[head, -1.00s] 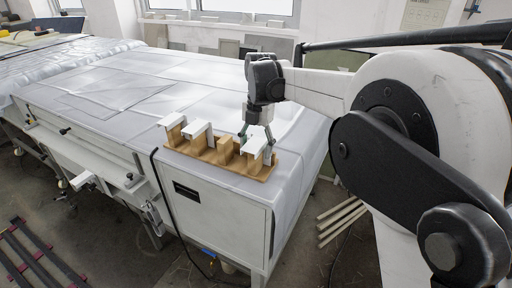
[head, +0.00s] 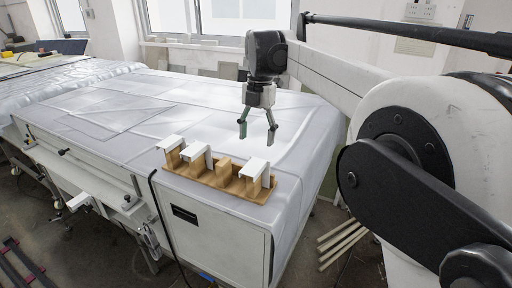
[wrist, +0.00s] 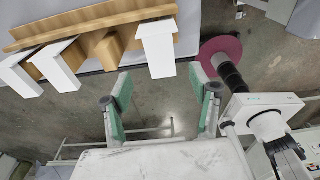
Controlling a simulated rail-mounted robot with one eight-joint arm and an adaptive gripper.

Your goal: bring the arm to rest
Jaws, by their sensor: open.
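My gripper (head: 257,132) is open and empty, raised above the covered machine top, a little above and behind the wooden rack. In the wrist view its two green-lined fingers (wrist: 165,95) stand apart with nothing between them. The wooden rack (head: 208,178) lies near the machine's front right edge with several wooden blocks. White angled plates sit on the blocks at the left (head: 171,143), second from left (head: 195,150) and right end (head: 256,167). The block (head: 223,170) second from the right is bare. The right-end plate also shows in the wrist view (wrist: 157,48), apart from the fingers.
The machine (head: 110,105) is covered with a wrinkled pale sheet and fills the middle. Long rods (head: 340,243) lie on the floor to its right. Windows and a sill with leaning panels (head: 228,70) stand behind. The air around my gripper is clear.

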